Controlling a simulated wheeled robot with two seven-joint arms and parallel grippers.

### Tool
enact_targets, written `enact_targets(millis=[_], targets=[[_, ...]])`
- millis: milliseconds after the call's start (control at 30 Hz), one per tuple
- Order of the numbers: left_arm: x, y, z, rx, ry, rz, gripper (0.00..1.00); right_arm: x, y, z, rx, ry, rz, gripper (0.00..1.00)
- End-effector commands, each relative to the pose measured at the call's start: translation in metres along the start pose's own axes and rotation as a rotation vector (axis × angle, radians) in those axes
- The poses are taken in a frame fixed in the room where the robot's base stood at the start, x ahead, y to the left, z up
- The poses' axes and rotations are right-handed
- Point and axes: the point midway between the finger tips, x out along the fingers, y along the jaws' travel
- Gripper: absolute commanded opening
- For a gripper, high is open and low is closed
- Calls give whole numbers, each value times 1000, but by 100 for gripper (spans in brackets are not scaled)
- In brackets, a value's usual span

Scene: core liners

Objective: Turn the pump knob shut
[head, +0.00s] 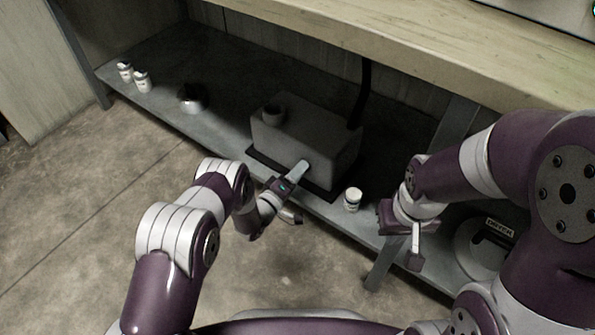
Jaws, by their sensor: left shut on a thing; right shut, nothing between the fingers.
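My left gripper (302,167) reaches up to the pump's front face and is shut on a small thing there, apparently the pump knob. The fingers cover the knob, so its shape and angle cannot be told. My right gripper (415,259) is shut and empty, pointing down in front of the shelf, to the right of the pump.
A dark hose (363,92) rises behind the pump. A white jar (352,199) stands right of it. Two small jars (142,81) and a dark-and-white item (190,98) are at left. A round labelled container (482,245) is at right. The wooden tabletop (420,52) overhangs the shelf.

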Motion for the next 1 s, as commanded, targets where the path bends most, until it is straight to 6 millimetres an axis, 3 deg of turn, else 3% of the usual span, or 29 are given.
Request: enact_targets(millis=[400, 1000], targets=[[-1, -1, 1, -257, -1, -3, 12, -4, 0, 0, 0, 0, 0, 0], [-1, -1, 1, -334, -1, -3, 12, -5, 0, -1, 0, 0, 0, 0]])
